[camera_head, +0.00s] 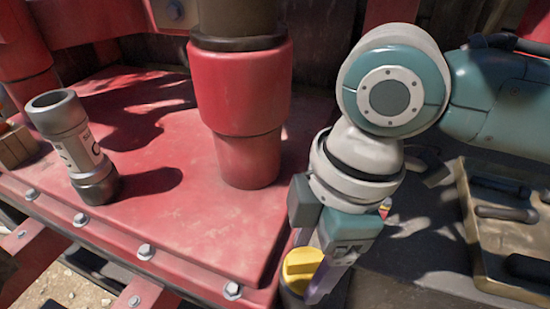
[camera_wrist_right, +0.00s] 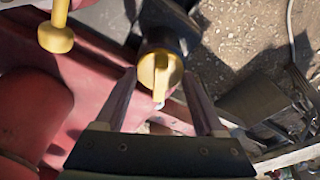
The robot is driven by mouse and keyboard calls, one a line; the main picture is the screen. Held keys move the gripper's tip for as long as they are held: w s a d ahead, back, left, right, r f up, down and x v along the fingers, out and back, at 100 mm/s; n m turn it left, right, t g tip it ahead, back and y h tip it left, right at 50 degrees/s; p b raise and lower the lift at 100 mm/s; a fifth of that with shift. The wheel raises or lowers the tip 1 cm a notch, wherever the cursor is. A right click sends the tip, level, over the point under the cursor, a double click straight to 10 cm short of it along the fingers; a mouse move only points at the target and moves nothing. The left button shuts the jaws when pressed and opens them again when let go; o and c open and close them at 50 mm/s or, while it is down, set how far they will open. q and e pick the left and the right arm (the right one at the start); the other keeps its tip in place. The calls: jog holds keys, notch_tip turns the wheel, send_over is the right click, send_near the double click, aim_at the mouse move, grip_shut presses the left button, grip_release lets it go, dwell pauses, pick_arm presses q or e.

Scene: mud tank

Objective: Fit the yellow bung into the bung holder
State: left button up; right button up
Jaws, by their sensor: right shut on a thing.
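The yellow bung (camera_head: 301,266) is a round yellow cap with a raised ridge, sitting on a dark cylindrical part at the lower middle of the head view. It also shows in the right wrist view (camera_wrist_right: 160,72), between the fingertips. My right gripper (camera_head: 309,270) points down with its fingers on either side of the bung and is shut on it; it also shows in the wrist view (camera_wrist_right: 160,82). I cannot tell whether the dark cylinder is the bung's body or the bung holder. My left gripper is not in view.
A grey hollow-topped cylinder (camera_head: 72,146) stands on the red deck (camera_head: 150,215) at the left. A thick red post (camera_head: 240,95) rises left of my right arm. Bolts line the deck edge. A tan panel with dark handles (camera_head: 480,262) lies right. A yellow knobbed rod (camera_wrist_right: 57,36) shows in the wrist view.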

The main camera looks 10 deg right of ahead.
jog(key=o, duration=1.3)
jog(key=r+p, duration=0.1)
jog(key=r, duration=0.2)
jog(key=d+r+p, duration=0.1)
jog(key=r, duration=0.6)
jog(key=shift+d+p, duration=0.25)
jog(key=shift+p, duration=0.15)
jog(key=shift+s+f, duration=0.1)
